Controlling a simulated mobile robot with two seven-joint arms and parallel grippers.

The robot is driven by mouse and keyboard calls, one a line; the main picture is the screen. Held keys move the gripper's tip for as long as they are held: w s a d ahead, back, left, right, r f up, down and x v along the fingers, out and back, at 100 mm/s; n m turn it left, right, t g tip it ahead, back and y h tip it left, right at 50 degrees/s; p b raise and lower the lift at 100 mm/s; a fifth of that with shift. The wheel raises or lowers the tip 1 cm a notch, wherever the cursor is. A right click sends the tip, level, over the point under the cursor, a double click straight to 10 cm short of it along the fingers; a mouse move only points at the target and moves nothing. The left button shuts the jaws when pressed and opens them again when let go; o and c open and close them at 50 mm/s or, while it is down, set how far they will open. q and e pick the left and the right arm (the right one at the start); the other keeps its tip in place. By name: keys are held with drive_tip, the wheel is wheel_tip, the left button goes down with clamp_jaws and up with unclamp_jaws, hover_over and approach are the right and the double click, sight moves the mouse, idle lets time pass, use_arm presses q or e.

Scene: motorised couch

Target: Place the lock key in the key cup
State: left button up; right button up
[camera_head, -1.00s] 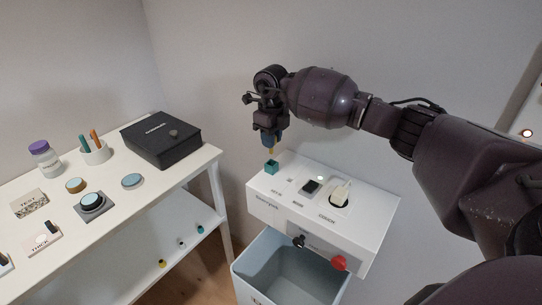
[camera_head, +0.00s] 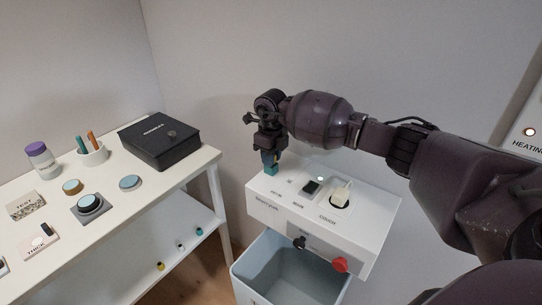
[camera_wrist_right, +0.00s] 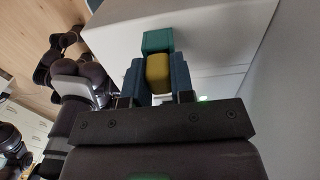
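The key cup, a small teal block-like cup (camera_head: 271,169), stands on the back left corner of the white control box. It also shows in the right wrist view (camera_wrist_right: 157,40), just past the fingertips. My right gripper (camera_head: 269,154) points down right above the cup. In the right wrist view, its two blue fingers (camera_wrist_right: 158,78) are shut on the yellow lock key (camera_wrist_right: 158,72). The key's tip is at or in the cup's mouth; how deep is hidden. In the head view the fingers hide the key. My left gripper is not in view.
A grey-blue bin (camera_head: 285,270) is below. A white shelf table (camera_head: 130,215) with a black case (camera_head: 160,140) stands left. The wall is close behind.

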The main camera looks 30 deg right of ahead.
drive_tip(key=o, duration=0.4)
drive_tip(key=shift+o, duration=0.2)
